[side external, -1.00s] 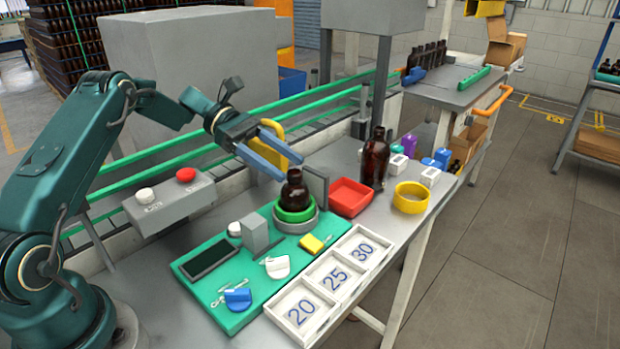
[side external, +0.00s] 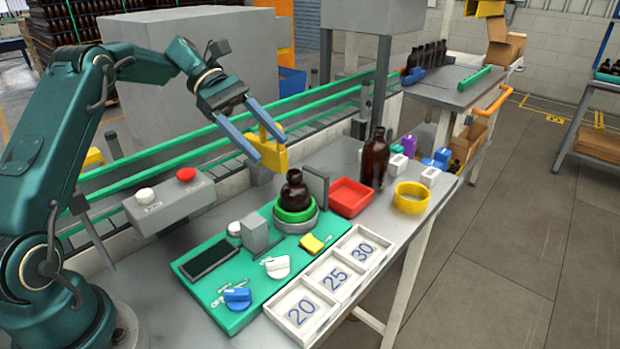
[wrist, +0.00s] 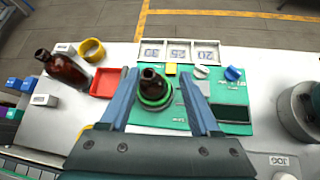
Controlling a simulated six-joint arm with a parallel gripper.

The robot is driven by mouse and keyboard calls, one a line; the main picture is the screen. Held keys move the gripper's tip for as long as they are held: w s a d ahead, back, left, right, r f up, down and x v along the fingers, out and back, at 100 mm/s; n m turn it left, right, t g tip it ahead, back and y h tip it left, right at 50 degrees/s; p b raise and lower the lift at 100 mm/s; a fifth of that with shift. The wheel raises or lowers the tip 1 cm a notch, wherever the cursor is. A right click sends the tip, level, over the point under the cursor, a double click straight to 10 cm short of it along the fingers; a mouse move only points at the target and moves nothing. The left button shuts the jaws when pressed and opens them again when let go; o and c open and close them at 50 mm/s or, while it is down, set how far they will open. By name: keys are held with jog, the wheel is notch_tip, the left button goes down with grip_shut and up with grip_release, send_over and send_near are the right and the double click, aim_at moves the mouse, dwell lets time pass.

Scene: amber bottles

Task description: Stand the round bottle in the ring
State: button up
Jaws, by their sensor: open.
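The round bottle (side external: 294,192), small and dark amber, stands apparently upright in the green ring (side external: 296,215), which rests on a grey round base (side external: 296,226) at the back of the green mat. In the wrist view the bottle (wrist: 152,84) shows with the green ring (wrist: 155,104) around its foot. My gripper (side external: 268,149) is open and empty, raised above and to the left of the bottle, apart from it. In the wrist view its two blue fingers lie to either side of the bottle in the picture. The bottle's lowest part is hidden inside the ring.
A tall amber bottle (side external: 374,163) stands beyond a red tray (side external: 350,198). A yellow ring (side external: 411,199) lies near the bench edge. A grey upright plate (side external: 317,185) stands close behind the bottle. Numbered white trays (side external: 332,278) line the front; a grey block (side external: 256,236) stands on the mat.

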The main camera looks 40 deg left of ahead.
jog(key=s+d+r+m+y, duration=0.2)
jog(key=s+d+m+y, duration=0.6)
jog(key=s, duration=0.3)
jog(key=s+a+f+m+t+y, duration=0.1)
jog(key=s+f+m+t+y, duration=0.1)
jog(key=s+m, duration=0.6)
jog(key=shift+s+f+m+t+y, duration=0.3)
jog(key=shift+f+m+t, duration=0.2)
jog(key=shift+m+t, duration=0.35)
